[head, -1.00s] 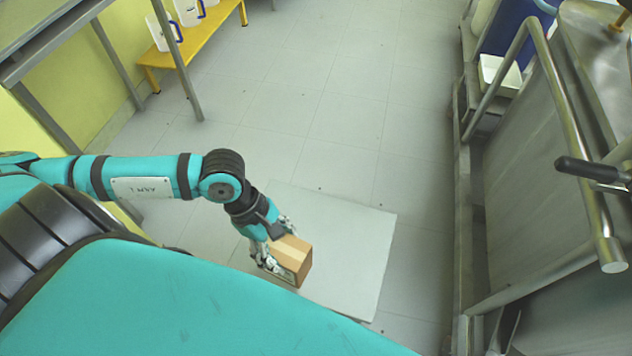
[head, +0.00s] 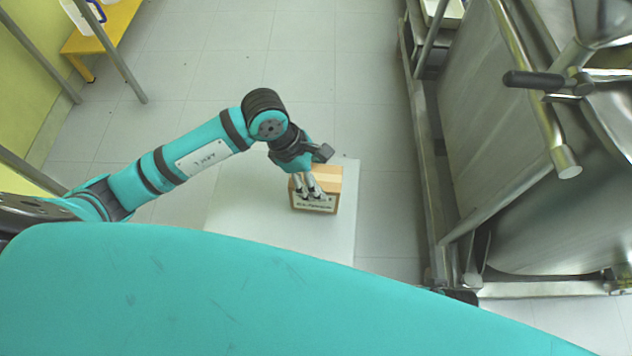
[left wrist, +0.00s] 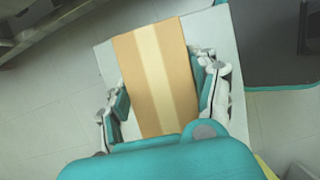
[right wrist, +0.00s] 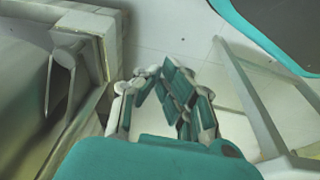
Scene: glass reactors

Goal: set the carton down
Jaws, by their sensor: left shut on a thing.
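The carton (head: 328,179) is a brown box with a pale tape strip on top and a printed label on its side. My left gripper (head: 309,189) is shut on it. In the left wrist view the carton (left wrist: 157,75) sits between the two sides of the fingers. It appears over a pale flat board (head: 248,210), and I cannot tell whether it touches the board. My right gripper (right wrist: 165,80) shows only in the right wrist view, with no object seen in it. Its fingertips lie near each other, but I cannot tell if it is shut.
Metal vessels and a frame with pipes (head: 500,130) stand along the right. A yellow bench (head: 100,27) with a white jug (head: 84,10) is at the upper left, behind a metal post. The tiled floor (head: 290,60) beyond the board is clear.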

